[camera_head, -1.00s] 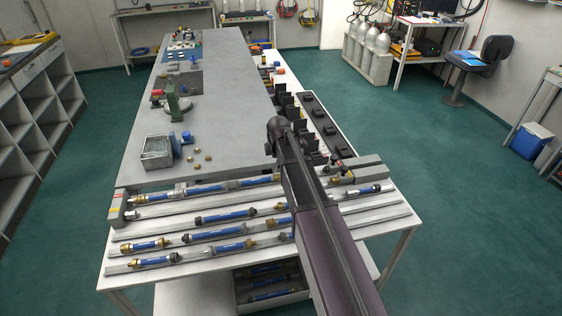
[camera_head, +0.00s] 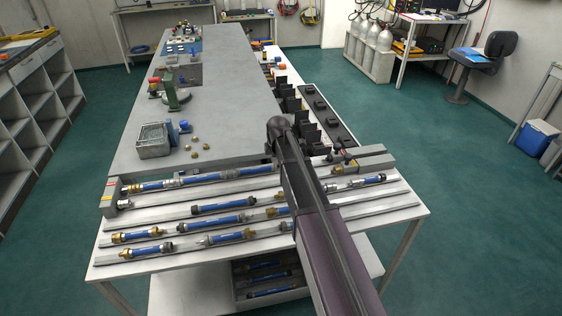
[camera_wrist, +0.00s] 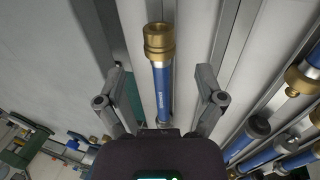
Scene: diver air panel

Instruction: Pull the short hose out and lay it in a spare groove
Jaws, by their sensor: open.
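In the wrist view a blue hose with a brass end fitting (camera_wrist: 160,42) lies between the two spread fingers of my gripper (camera_wrist: 161,82). The gripper is open, with a gap on each side of the hose. The hose's lower end is hidden behind the gripper body. In the head view my arm hides the gripper and this hose end. The back row holds a long blue hose line (camera_head: 160,185) with metal fittings. Shorter blue hoses lie in nearer rows, such as one in the front row (camera_head: 230,237). Bare grey groove stretches (camera_head: 370,205) show at the right.
A grey fixed block (camera_head: 108,197) stands at the left end of the back row. Black upright holders (camera_head: 290,105) stand beyond my arm. A lower shelf bin (camera_head: 268,292) holds more hoses.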

